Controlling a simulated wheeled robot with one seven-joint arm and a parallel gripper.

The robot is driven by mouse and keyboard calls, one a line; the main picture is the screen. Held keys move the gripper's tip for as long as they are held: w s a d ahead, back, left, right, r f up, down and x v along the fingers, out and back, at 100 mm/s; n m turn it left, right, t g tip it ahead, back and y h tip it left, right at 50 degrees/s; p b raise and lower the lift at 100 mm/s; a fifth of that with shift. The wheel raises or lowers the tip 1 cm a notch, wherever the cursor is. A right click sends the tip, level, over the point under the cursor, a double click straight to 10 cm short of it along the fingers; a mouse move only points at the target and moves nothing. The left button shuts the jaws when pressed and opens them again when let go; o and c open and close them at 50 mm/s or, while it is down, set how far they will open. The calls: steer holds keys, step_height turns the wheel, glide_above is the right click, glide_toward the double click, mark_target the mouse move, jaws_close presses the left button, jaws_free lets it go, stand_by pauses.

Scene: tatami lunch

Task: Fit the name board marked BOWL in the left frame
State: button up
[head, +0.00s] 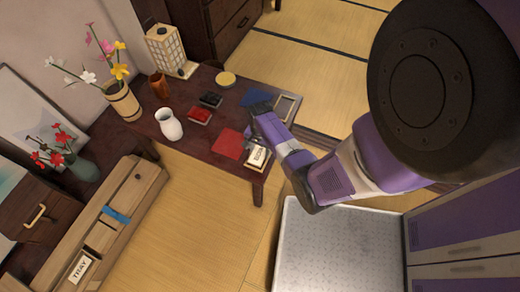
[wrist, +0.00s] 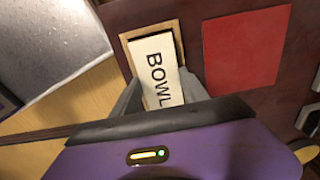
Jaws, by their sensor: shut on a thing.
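The white name board marked BOWL (head: 258,157) is at the near corner of the low dark table. It also shows in the wrist view (wrist: 157,60). My gripper (wrist: 160,92) is shut on the board, with a finger along each side of it. The board lies over a pale wooden frame (wrist: 127,37), slightly turned against it. Part of the frame's dark inside shows past the board's end. I cannot tell whether the board is seated or just above the frame. Another wooden frame (head: 287,108) is empty farther along the same table edge.
A red cloth (head: 229,144) lies beside the board, and a blue cloth (head: 256,99) lies by the empty frame. A white vase (head: 170,125), brown cup (head: 159,85) and red dish (head: 199,116) stand farther back.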

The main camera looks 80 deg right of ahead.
steer(key=shift+f, duration=0.35)
stand_by(0.9)
steer(key=o, duration=1.4)
steer(key=shift+o, duration=0.2)
steer(key=shift+r, duration=0.1)
step_height(320, 180, up, 8)
steer(key=shift+f+p, duration=0.2)
steer(key=shift+p, duration=0.5)
